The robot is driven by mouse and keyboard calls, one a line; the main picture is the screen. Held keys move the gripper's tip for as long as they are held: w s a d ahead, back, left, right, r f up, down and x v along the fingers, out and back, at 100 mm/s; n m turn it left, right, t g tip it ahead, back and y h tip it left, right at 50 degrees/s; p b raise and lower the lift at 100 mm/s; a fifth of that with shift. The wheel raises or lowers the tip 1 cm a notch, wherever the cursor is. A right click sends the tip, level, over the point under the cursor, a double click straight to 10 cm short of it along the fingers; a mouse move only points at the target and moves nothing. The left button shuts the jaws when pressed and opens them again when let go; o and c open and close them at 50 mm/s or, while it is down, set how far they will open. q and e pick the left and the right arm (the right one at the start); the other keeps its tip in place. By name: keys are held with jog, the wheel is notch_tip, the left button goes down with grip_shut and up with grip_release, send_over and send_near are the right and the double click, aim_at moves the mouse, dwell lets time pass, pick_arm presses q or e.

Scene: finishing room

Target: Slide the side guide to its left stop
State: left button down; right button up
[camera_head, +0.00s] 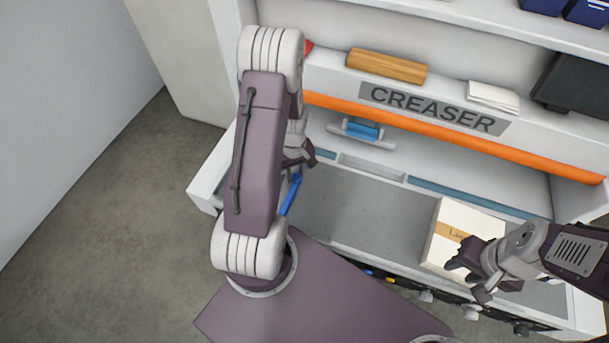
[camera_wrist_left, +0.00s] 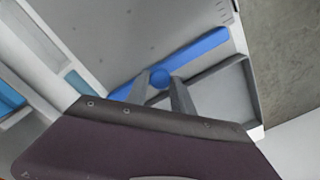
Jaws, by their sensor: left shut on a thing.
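The side guide is a blue bar (camera_head: 290,194) near the left end of the creaser's grey bed, partly hidden by my left arm in the head view. My left gripper (camera_wrist_left: 158,86) is shut on the guide at this knob, one finger on each side. In the head view the left gripper (camera_head: 298,160) is mostly hidden behind my arm. My right gripper (camera_head: 468,278) is open, by a white box.
The white box (camera_head: 452,226) with a tan label stands at the right of the bed (camera_head: 360,210). A blue-handled part (camera_head: 361,130) sits behind the bed. A wooden block (camera_head: 386,66) and white pad (camera_head: 493,95) lie on top of the creaser. The middle of the bed is clear.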

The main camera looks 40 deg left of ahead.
aim_at(293, 175)
pick_arm(q)
jog(key=shift+w+a+r, duration=0.1)
jog(key=shift+w+a, duration=0.05)
jog(key=c, duration=1.2)
grip_release()
jog(key=shift+o, duration=0.5)
jog(key=shift+s+a, duration=0.1)
jog(key=shift+s, duration=0.1)
pick_arm(e)
jog(key=shift+s+a+r, duration=0.15)
jog(key=shift+a, duration=0.2)
pick_arm(q)
jog(key=shift+r, duration=0.2)
notch_tip(293, 175, up, 9)
jog(key=b, duration=0.1)
jog(key=shift+f, duration=0.2)
pick_arm(e)
jog(key=shift+d+f, duration=0.1)
jog(key=shift+f, duration=0.5)
